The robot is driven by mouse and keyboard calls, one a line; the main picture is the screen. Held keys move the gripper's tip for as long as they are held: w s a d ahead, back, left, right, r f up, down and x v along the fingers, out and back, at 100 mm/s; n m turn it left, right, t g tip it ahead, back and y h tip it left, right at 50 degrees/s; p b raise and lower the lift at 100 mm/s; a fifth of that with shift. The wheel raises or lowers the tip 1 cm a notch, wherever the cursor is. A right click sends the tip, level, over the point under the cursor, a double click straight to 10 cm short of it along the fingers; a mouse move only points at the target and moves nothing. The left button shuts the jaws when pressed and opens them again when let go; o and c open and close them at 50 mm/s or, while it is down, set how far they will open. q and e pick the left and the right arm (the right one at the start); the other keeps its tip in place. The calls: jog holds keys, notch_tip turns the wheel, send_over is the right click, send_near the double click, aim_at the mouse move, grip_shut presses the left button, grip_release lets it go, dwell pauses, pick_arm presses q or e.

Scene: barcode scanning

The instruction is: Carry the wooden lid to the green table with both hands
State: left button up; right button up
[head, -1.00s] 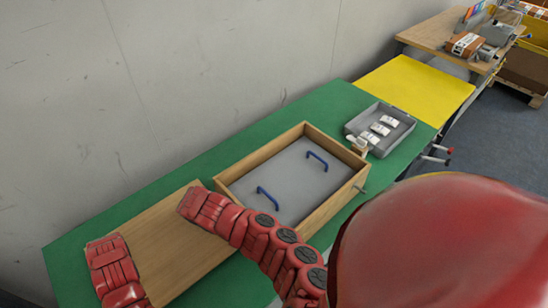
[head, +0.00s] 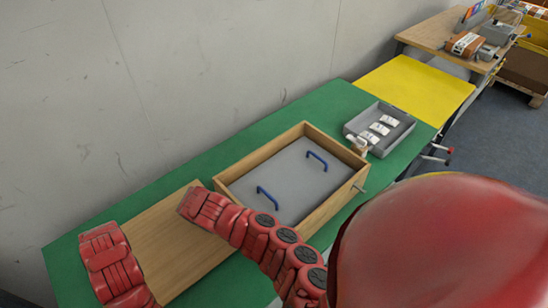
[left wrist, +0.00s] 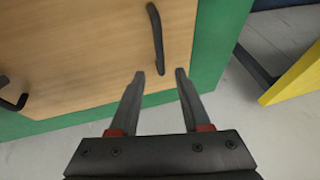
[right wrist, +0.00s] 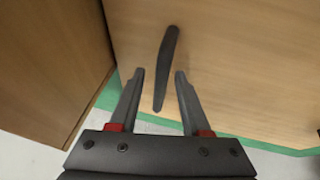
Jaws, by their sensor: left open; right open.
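The wooden lid (head: 165,236) lies on the green table (head: 180,165), left of an open wooden box. In the left wrist view the lid (left wrist: 95,50) has a dark handle (left wrist: 156,38). My left gripper (left wrist: 160,73) is open, and the handle's near end lies between its fingertips. In the right wrist view a dark handle (right wrist: 168,48) on the lid (right wrist: 240,60) runs down between the fingers of my open right gripper (right wrist: 159,72). Neither gripper visibly grips its handle. In the head view my arms hide both handles and fingertips.
The wooden box (head: 270,148) holds a grey panel (head: 290,180) with two blue handles, close beside the lid. A grey tray (head: 358,122) with white items stands farther right, before a yellow surface (head: 415,88). The wall (head: 160,80) runs behind the table.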

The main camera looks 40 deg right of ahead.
jog(key=shift+r, duration=0.1)
pick_arm(q)
jog(key=shift+v, duration=1.7)
pick_arm(e)
jog(key=v, duration=1.1)
jog(key=shift+s+r, duration=0.2)
jog(key=shift+r, duration=0.15)
